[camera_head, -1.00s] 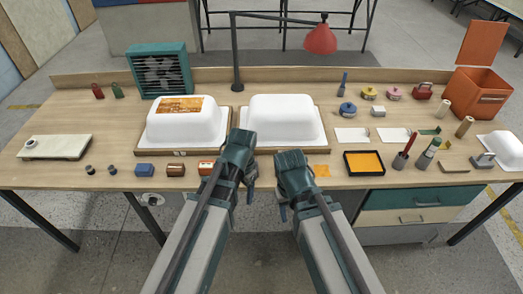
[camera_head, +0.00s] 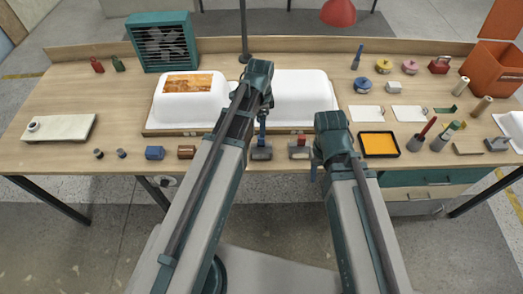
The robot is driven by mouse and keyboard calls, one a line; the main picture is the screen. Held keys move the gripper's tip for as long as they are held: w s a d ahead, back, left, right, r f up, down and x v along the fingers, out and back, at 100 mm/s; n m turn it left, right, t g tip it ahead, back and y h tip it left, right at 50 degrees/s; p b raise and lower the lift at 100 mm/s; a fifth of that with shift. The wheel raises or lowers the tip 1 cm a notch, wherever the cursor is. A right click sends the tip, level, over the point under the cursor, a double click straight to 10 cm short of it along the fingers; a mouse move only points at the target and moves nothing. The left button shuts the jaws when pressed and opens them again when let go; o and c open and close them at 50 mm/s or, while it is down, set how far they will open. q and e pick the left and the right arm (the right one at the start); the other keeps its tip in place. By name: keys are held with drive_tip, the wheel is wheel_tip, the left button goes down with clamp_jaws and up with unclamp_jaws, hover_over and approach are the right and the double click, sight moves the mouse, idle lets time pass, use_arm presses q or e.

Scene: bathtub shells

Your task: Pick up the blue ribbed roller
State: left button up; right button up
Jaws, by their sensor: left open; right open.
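A small blue piece (camera_head: 154,153), which looks like the blue ribbed roller, lies near the front edge of the wooden table, left of a brown roller (camera_head: 186,152). Its ribs are too small to make out. My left gripper (camera_head: 264,108) is open over the table, in front of the right white tub shell and well right of the blue piece. My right gripper (camera_head: 316,165) is open near the table's front edge, right of a red and grey piece (camera_head: 299,149). A grey piece (camera_head: 262,151) sits below my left gripper. My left arm hides part of the front row.
Two white tub shells (camera_head: 188,101) (camera_head: 300,92) stand mid-table. A teal heater-like box (camera_head: 163,45) is behind the left one. A black tray with an orange inside (camera_head: 380,144) and several tools crowd the right. Bare table lies around the pale board (camera_head: 60,128) at left.

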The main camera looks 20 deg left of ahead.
sight(260, 144)
use_arm(q)
wheel_tip(260, 144, down, 6)
drive_tip(key=b, duration=0.5)
drive_tip(key=shift+f, duration=0.25)
drive_tip(key=f+b, duration=0.5)
drive_tip(key=shift+s+f+b, duration=0.15)
drive_tip(key=shift+s+b, duration=0.05)
drive_tip(key=shift+b, duration=0.2)
drive_tip(key=shift+c, duration=0.2)
clamp_jaws()
